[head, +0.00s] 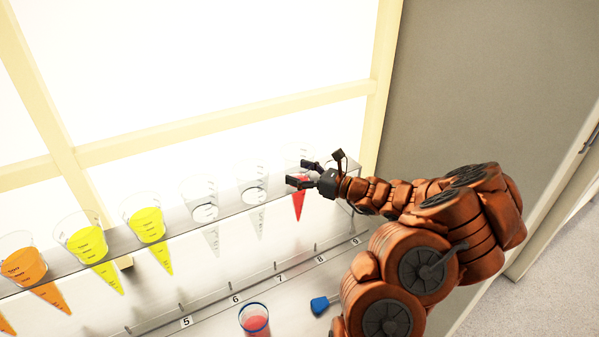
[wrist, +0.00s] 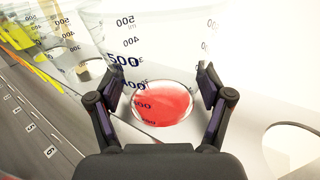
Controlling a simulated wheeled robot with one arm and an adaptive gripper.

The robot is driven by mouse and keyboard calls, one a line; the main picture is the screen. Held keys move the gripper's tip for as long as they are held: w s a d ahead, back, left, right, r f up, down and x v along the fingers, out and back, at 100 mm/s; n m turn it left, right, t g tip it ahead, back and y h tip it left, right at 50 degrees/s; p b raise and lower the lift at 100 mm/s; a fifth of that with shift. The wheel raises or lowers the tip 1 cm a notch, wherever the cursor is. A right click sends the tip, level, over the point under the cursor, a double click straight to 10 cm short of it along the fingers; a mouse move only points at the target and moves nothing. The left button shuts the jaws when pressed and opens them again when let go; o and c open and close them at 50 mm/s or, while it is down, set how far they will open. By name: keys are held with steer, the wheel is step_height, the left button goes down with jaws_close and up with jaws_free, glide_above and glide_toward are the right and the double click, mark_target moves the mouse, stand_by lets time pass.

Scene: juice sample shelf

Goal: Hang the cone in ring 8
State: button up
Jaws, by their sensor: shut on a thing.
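My gripper (head: 302,176) is shut on a clear measuring cone with red liquid (head: 299,205) at the right end of the row of cones. In the wrist view, the cone's red liquid (wrist: 163,104) shows between my two fingers (wrist: 160,92), which press its sides. The cone is upright, its tip below the shelf (head: 170,215), at about the same height as its neighbours. Whether it rests in its ring is hidden. The label 8 (head: 320,259) is on the base below. An empty ring (wrist: 290,148) shows right of the cone in the wrist view.
Two clear cones (head: 250,190) hang just left, then yellow cones (head: 147,224) and an orange cone (head: 22,264). A red-filled beaker with a blue rim (head: 255,320) and a blue tool (head: 320,304) are in front. A grey wall (head: 480,80) is at right.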

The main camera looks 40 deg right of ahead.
steer(key=o, duration=1.6)
steer(key=v, duration=1.2)
